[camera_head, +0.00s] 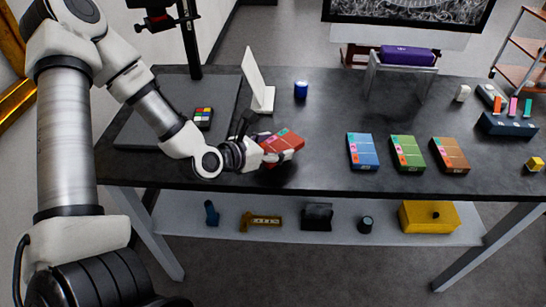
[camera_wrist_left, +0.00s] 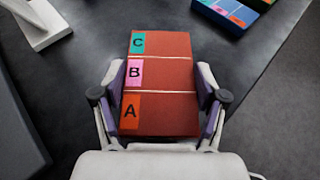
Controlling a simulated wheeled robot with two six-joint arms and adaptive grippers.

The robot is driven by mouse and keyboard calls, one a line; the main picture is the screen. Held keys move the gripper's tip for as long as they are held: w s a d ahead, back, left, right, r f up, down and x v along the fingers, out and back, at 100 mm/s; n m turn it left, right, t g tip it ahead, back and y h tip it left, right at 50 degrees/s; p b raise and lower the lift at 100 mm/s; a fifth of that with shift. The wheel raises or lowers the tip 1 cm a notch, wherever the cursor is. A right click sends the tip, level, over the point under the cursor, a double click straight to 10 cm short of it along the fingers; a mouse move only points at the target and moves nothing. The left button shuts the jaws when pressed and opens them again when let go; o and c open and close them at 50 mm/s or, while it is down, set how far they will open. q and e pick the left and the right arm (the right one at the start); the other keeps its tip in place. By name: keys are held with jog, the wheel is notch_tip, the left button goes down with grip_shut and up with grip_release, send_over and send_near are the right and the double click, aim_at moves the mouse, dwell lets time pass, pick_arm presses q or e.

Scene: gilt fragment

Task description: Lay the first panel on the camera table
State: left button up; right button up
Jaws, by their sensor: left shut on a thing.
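My left gripper (camera_head: 281,158) is shut on a red panel (camera_head: 285,141) near the table's front edge. In the left wrist view the red panel (camera_wrist_left: 165,85) lies between the two fingers of the left gripper (camera_wrist_left: 160,100), with tabs lettered A, B and C along its left side. Whether the panel touches the tabletop cannot be told. The camera table (camera_head: 215,90) appears to be the dark grey board at the left, under a black camera stand (camera_head: 188,40). A colour chart (camera_head: 203,117) lies on this board. My right gripper is not in view.
Blue (camera_head: 362,151), green (camera_head: 407,153) and brown (camera_head: 450,155) panels lie in a row on the black table (camera_head: 325,115). A white upright stand (camera_head: 257,82) and a blue jar (camera_head: 301,90) stand behind the gripper. Much of the grey board is bare.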

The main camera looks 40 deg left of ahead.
aim_at(275, 137)
pick_arm(q)
jog(key=shift+w+a, duration=1.05)
jog(key=shift+w, duration=0.15)
notch_tip(275, 137, down, 3)
jog(key=shift+r, duration=0.1)
jog(key=shift+f, duration=0.4)
jog(key=shift+w, duration=0.1)
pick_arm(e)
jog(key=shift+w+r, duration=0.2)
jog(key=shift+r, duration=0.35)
pick_arm(q)
jog(key=shift+f, duration=0.2)
jog(key=o, duration=1.2)
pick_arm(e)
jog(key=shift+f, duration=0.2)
